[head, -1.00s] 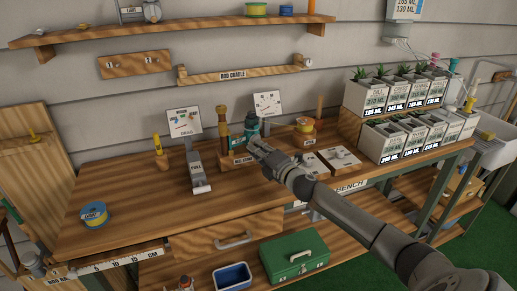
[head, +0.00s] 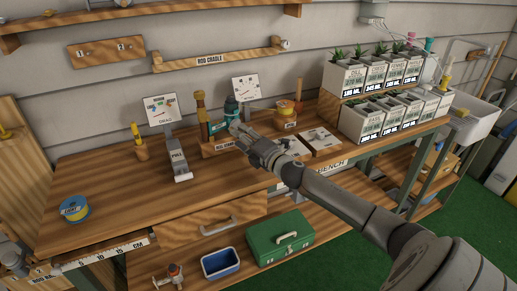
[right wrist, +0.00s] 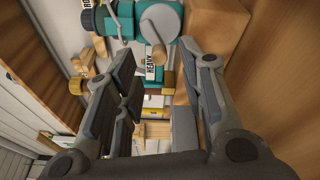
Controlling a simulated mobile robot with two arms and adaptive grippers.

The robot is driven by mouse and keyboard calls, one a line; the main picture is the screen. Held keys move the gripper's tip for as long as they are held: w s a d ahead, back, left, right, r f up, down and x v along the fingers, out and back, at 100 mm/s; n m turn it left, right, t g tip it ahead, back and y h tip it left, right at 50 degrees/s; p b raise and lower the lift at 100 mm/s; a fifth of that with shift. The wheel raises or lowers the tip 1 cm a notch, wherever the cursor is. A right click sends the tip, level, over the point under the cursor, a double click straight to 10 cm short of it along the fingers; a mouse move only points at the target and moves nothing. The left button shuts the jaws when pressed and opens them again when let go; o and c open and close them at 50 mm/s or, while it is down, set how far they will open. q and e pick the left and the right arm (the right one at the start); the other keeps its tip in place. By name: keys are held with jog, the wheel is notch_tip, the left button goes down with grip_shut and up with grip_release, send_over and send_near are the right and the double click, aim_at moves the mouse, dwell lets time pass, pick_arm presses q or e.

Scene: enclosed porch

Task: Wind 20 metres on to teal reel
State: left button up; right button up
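The teal reel (head: 232,108) sits at the wooden stand (head: 216,148) at the back middle of the bench; it shows at the top of the right wrist view (right wrist: 160,18) with a "HEAVY" label close by. My right gripper (head: 238,129) is just in front of the reel in the head view and hides its lower part. In the wrist view its fingers (right wrist: 162,88) are apart with nothing clearly gripped. I cannot tell whether a finger touches the reel. A blue line spool (head: 75,209) labelled "LIGHT" lies at the bench's left. Another spool (head: 286,115) stands right of the reel. My left gripper is not visible.
A "DRAG" board (head: 161,109) and a pull gauge (head: 178,162) stand left of the reel. Labelled planters (head: 358,121) fill the bench's right. A green box (head: 280,240) and blue tray (head: 222,264) are on the lower shelf. The bench's front left is mostly bare.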

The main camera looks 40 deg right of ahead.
jog(key=s, duration=0.9)
jog(key=shift+s+d, duration=0.1)
jog(key=shift+s, duration=0.25)
dwell(0.6)
jog(key=n, duration=0.2)
jog(key=w+n, duration=0.1)
jog(key=n, duration=0.2)
jog(key=shift+f, duration=0.1)
jog(key=n, duration=0.3)
jog(key=shift+w, duration=0.15)
jog(key=n, duration=0.6)
jog(key=shift+w+b, duration=0.3)
jog(key=n, duration=0.4)
jog(key=shift+w, duration=0.1)
jog(key=shift+w+r, duration=0.25)
jog(key=shift+w, duration=0.45)
jog(key=shift+w+f+p, duration=0.15)
jog(key=shift+w+p, duration=0.65)
jog(key=shift+w, duration=3.9)
